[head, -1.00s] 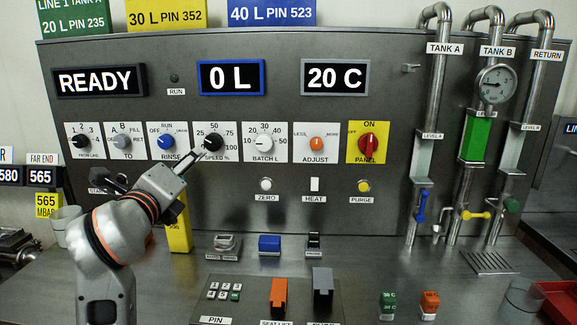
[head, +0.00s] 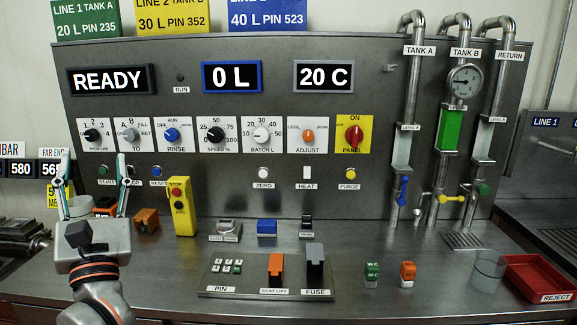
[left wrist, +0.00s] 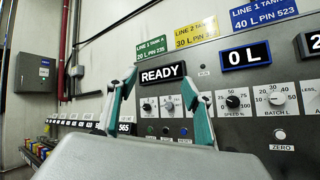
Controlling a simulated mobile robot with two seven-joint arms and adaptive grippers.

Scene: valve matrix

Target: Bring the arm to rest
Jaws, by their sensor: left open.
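My left gripper (head: 93,188) is at the left in the head view. Its two teal-edged fingers point up, spread apart with nothing between them. It stands in front of the lower left of the grey control panel (head: 320,190), apart from the knobs. In the left wrist view the open fingers (left wrist: 158,98) frame the READY display (left wrist: 163,73). In the head view the black speed knob (head: 216,134) stands clear of the gripper. My right gripper is not in view.
A yellow stop box (head: 181,207), an orange block (head: 146,219) and a keypad plate (head: 222,281) are on the steel counter to the gripper's right. A red reject tray (head: 541,278) is at the far right.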

